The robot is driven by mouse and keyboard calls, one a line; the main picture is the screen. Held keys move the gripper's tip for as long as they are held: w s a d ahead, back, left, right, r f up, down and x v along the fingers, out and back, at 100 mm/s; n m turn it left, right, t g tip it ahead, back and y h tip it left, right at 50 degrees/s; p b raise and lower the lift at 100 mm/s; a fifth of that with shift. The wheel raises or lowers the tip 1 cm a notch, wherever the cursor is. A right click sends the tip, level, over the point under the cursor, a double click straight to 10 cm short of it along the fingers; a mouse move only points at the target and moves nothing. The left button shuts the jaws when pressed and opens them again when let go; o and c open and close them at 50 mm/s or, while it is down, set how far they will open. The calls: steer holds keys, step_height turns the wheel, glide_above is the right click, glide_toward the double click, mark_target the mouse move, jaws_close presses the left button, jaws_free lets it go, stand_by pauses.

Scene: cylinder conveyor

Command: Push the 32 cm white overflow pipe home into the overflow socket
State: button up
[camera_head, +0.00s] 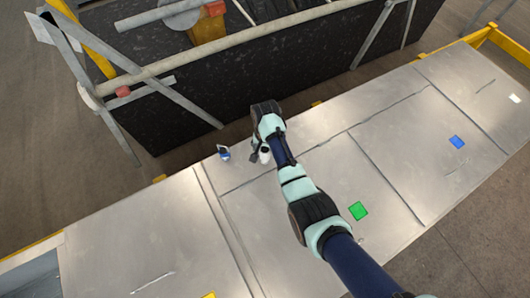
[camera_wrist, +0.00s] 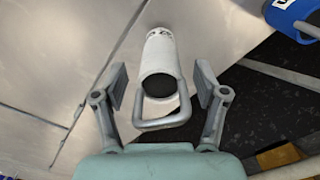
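A white cylinder (camera_wrist: 160,55), which looks like the overflow pipe, is in the wrist view. It has a dark end towards the camera, a grey U-shaped loop at that end and dark marks near its far end. My gripper (camera_wrist: 162,84) is open, with one finger on each side of it and gaps showing between. In the head view, a small white part (camera_head: 265,157) shows beside my gripper (camera_head: 259,153) over the metal deck. The overflow socket cannot be made out, and the pipe's far end is unclear.
A blue and white object (camera_head: 223,152) stands left of my gripper; a blue ring-like part (camera_wrist: 292,14) shows in the wrist view. A black-walled structure (camera_head: 250,75) with metal rails stands behind.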

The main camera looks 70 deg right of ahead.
steer(key=c, duration=1.2)
steer(key=shift+r, duration=0.1)
step_height(320, 180, up, 10)
steer(key=shift+p, duration=0.3)
step_height(320, 180, up, 10)
steer(key=p, duration=0.8)
